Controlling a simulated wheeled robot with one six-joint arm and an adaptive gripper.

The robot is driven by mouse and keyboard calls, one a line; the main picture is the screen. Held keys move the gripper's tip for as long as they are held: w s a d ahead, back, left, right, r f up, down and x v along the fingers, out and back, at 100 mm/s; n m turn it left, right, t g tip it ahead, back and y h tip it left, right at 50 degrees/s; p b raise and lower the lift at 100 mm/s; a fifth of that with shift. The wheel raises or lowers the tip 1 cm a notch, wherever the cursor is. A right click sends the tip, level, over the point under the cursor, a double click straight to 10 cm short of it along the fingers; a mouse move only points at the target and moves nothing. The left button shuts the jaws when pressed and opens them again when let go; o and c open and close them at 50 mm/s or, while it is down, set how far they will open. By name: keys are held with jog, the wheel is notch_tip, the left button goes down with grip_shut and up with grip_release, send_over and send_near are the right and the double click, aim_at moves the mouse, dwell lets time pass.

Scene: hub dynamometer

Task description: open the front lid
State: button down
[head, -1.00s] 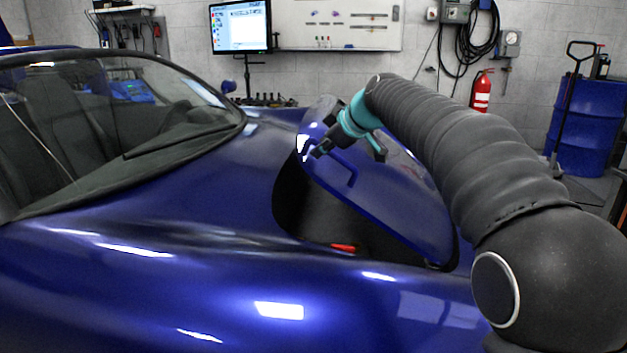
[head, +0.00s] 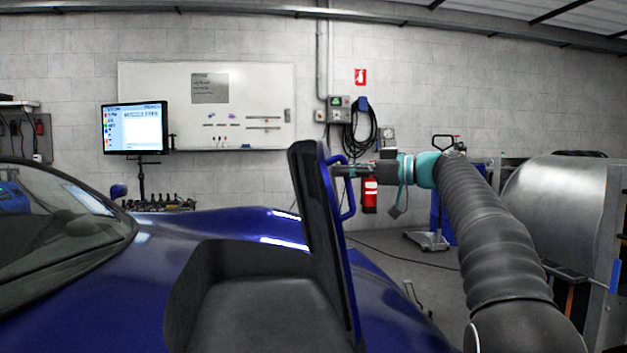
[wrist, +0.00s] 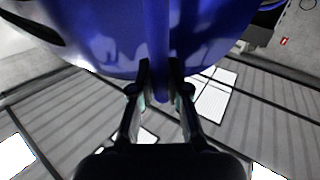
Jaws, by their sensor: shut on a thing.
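The front lid (head: 318,225) of the blue car stands raised, nearly upright, with its dark inner side facing left. The front compartment (head: 255,310) below it is open and looks empty. A blue bar handle (head: 348,190) sticks out from the lid's outer side. My gripper (head: 345,171) reaches in from the right and is shut on this handle near its upper part. In the wrist view, the two fingers (wrist: 160,98) close on both sides of the blue bar (wrist: 156,40), with the blue lid surface behind it.
The car body (head: 235,222) and windscreen (head: 50,220) are at the left. A monitor (head: 134,128) and a whiteboard (head: 205,105) are at the back. A fire extinguisher (head: 369,195) stands by the wall. A large grey metal housing (head: 560,215) is at the right.

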jog(key=shift+w+d+r+y, duration=0.1)
jog(key=shift+w+d+y, duration=0.05)
jog(key=shift+d, duration=0.65)
jog(key=shift+w+d+r+y, duration=0.1)
jog(key=shift+d+y, duration=0.05)
jog(key=shift+d, duration=0.6)
jog(key=shift+f, duration=0.1)
jog(key=c, duration=1.4)
grip_release()
jog(key=shift+d, duration=0.1)
